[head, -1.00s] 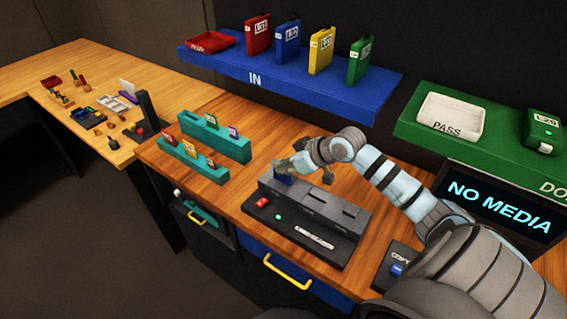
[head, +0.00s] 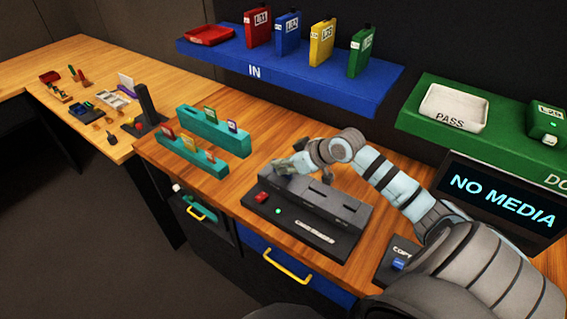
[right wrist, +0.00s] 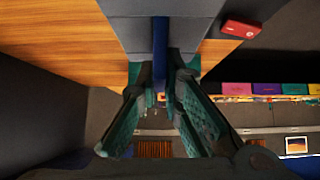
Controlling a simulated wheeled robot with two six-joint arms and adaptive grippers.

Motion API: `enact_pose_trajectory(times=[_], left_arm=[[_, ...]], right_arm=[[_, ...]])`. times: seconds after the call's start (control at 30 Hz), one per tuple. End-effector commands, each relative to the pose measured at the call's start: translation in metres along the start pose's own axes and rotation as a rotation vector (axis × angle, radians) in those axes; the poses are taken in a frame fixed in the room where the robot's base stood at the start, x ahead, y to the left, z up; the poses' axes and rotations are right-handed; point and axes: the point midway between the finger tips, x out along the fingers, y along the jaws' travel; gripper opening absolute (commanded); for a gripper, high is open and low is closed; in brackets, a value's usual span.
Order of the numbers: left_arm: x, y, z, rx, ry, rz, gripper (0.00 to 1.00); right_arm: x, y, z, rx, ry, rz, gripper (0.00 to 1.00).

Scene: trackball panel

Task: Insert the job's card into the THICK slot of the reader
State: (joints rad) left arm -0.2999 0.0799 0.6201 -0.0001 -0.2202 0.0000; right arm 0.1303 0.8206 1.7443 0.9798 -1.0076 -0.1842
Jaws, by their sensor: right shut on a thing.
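The grey reader (head: 325,207) stands on the wooden bench, with slots along its raised top, a red block and a lit green light. My right gripper (head: 288,169) is at the reader's left end. In the right wrist view, its teal-padded fingers (right wrist: 172,100) are shut on a blue card (right wrist: 161,50), seen edge-on against the grey reader body (right wrist: 125,20). How deep the card sits in a slot, or which slot, I cannot tell. The gripper hides the card and the reader's left end in the head view. My left gripper is not in view.
Teal racks (head: 190,157) with small cards stand left of the reader. The blue IN shelf (head: 290,80) holds coloured boxes behind. A green shelf (head: 470,130) with a PASS tray (head: 455,112) is at right, above a screen (head: 500,197) reading NO MEDIA.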

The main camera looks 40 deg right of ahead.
Motion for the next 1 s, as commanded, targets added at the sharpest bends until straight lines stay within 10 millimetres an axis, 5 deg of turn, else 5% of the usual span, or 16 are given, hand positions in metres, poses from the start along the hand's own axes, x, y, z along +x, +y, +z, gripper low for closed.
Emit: enact_pose_trajectory(times=[0.23, 0.4, 0.77, 1.0], left_arm=[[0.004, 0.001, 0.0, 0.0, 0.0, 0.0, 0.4], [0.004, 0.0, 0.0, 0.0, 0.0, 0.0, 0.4], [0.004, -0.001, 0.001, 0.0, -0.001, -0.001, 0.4], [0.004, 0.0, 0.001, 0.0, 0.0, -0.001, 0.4]], right_arm=[[0.005, 0.0, 0.005, 0.0, 0.0, 0.0, 0.0], [0.004, 0.0, 0.005, 0.0, 0.0, 0.0, 0.31], [0.0, 0.001, 0.005, -0.001, 0.0, 0.001, 0.31], [-0.045, 0.001, 0.007, -0.01, -0.008, 0.004, 0.31]])
